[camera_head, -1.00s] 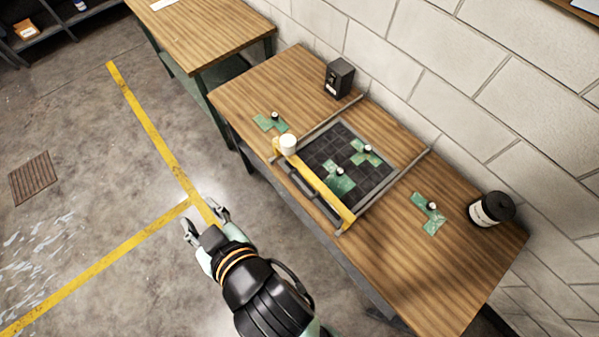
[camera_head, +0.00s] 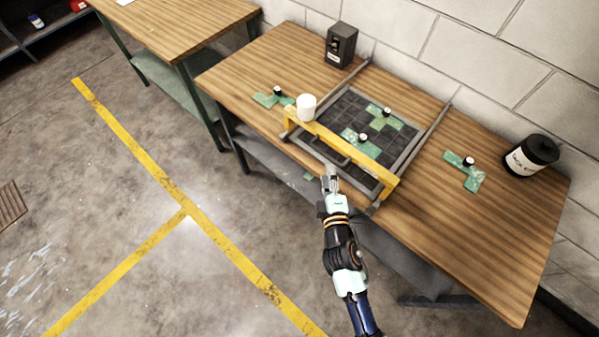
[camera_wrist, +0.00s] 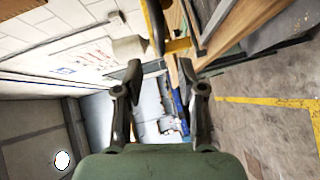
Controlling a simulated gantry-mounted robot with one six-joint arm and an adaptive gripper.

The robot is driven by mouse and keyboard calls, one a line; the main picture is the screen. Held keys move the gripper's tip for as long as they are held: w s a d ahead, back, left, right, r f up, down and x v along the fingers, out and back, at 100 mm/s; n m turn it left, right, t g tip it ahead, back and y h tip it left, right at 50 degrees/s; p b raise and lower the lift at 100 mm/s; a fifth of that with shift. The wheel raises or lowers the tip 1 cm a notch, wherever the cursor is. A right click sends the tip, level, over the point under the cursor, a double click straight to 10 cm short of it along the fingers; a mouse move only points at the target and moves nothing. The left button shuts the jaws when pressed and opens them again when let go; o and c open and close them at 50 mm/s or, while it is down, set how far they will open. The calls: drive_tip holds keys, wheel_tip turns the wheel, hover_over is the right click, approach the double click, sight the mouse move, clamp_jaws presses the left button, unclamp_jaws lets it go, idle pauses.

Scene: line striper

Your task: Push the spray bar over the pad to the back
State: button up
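The yellow spray bar (camera_head: 345,145) spans the front part of the dark tiled pad (camera_head: 345,108), between two grey side rails. A white cylinder (camera_head: 306,107) stands at its left end. My gripper (camera_head: 329,172) is at the table's front edge, in front of the bar, with no clear contact. In the wrist view its two fingers (camera_wrist: 160,66) stand apart with nothing held between them. The yellow bar shows beyond them there (camera_wrist: 179,45).
A black box (camera_head: 341,45) stands at the back left, a dark canister (camera_head: 531,156) at the right. The table (camera_head: 470,245) is clear at front right. A block wall stands behind.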

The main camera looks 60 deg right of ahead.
sight(327, 155)
drive_tip(key=x, duration=0.8)
drive_tip(key=shift+s+d+f+p, duration=0.1)
drive_tip(key=shift+s+d+p, duration=0.2)
drive_tip(key=shift+s, duration=0.05)
clamp_jaws()
